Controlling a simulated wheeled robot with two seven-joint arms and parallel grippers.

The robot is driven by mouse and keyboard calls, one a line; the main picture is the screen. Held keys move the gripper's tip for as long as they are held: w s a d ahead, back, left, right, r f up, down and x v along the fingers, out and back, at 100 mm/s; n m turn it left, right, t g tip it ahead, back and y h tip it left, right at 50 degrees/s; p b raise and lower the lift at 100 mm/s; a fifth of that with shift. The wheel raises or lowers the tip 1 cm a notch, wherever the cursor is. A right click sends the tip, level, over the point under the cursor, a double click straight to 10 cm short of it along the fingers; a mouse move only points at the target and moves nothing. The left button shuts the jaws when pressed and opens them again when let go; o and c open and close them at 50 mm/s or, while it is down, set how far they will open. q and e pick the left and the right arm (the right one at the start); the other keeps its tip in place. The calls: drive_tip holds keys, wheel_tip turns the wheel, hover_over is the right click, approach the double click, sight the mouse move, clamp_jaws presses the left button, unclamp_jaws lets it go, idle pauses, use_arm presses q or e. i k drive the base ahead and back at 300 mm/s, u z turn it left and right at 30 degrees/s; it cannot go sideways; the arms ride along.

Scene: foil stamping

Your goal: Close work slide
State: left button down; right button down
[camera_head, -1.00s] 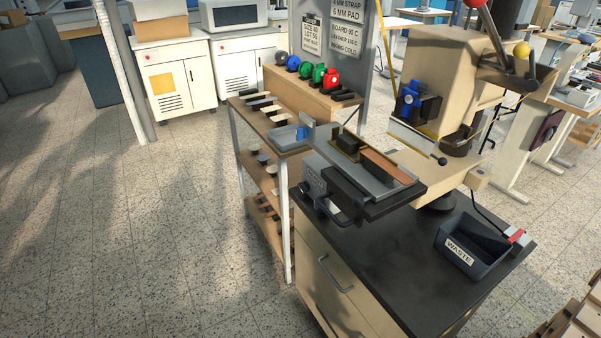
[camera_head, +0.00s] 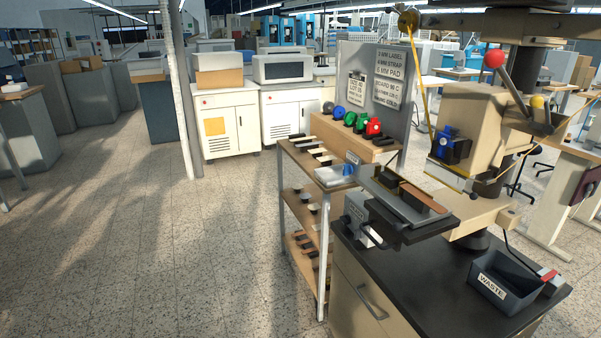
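The work slide (camera_head: 402,208) is a grey metal plate on a dark base, drawn out to the left of the stamping press (camera_head: 470,130). A brown strip (camera_head: 424,199) and a dark block lie on it. Neither of my grippers is in view.
A black bench top (camera_head: 440,288) over beige drawers carries the press. A grey WASTE bin (camera_head: 500,282) stands at its right. A wooden shelf rack (camera_head: 310,225) with several tools stands behind left. The floor at left is clear.

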sight(381, 220)
drive_tip(key=u, duration=0.35)
drive_tip(key=i, duration=1)
drive_tip(key=z, duration=0.8)
drive_tip(key=i, duration=0.65)
drive_tip(key=z, duration=0.6)
